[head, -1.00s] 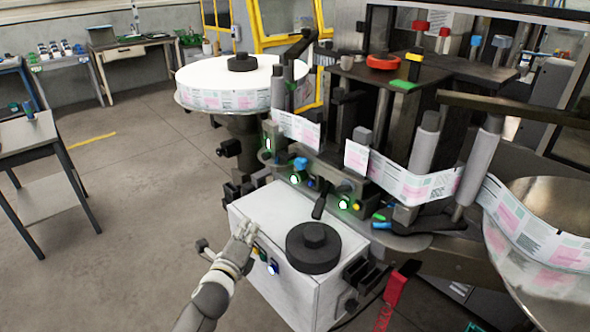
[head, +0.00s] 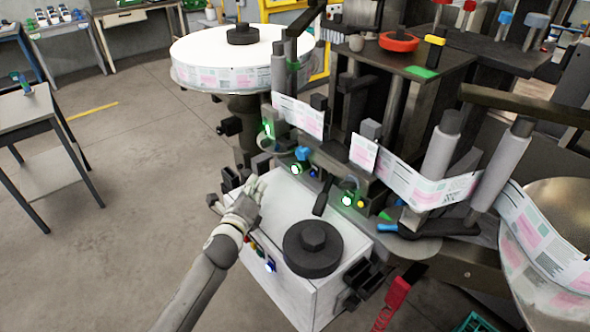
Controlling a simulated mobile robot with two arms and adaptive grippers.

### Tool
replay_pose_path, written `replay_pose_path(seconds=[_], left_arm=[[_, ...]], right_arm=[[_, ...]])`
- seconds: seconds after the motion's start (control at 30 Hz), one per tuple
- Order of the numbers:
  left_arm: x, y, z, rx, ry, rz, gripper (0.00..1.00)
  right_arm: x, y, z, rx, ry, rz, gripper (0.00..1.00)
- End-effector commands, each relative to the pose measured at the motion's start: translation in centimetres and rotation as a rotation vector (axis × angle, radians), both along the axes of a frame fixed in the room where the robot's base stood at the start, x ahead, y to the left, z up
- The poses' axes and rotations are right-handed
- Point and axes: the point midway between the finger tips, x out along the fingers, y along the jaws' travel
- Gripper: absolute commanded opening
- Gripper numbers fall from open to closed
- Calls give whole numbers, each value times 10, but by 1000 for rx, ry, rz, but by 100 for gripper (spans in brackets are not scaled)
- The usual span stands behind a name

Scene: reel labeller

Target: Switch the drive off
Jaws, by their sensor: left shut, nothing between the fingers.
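The white box (head: 290,198) stands in front of the labelling machine. A row of small controls runs along its front-left face, with a blue-white lit button (head: 270,265) clearest and red and yellow ones partly behind my arm. A black round knob (head: 313,249) sits on top. A black lever (head: 324,196) stands at its back edge. I cannot tell which control is the drive's switch. My left gripper (head: 259,186) is shut and empty, at the box's left top edge; contact cannot be told. My right gripper is not in view.
Green-lit buttons (head: 347,199) and a blue knob (head: 301,153) are on the machine behind the box. A white label reel (head: 205,48) stands at the back left. A red handle (head: 395,293) hangs at right.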

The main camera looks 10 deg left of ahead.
Motion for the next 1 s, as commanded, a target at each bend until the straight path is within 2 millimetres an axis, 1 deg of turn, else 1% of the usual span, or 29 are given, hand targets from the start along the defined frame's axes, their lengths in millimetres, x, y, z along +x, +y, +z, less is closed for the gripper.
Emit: replay_pose_path(seconds=[0.4,0.5,0.7,1.0], left_arm=[[44,-35,-2,-3,-3,-1,0],[53,-42,-2,-1,-2,-1,0],[63,-49,-1,-1,0,0,0],[65,-51,0,-1,0,0,0]], right_arm=[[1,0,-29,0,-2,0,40],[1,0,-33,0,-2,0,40],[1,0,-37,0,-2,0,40],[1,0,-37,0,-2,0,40]])
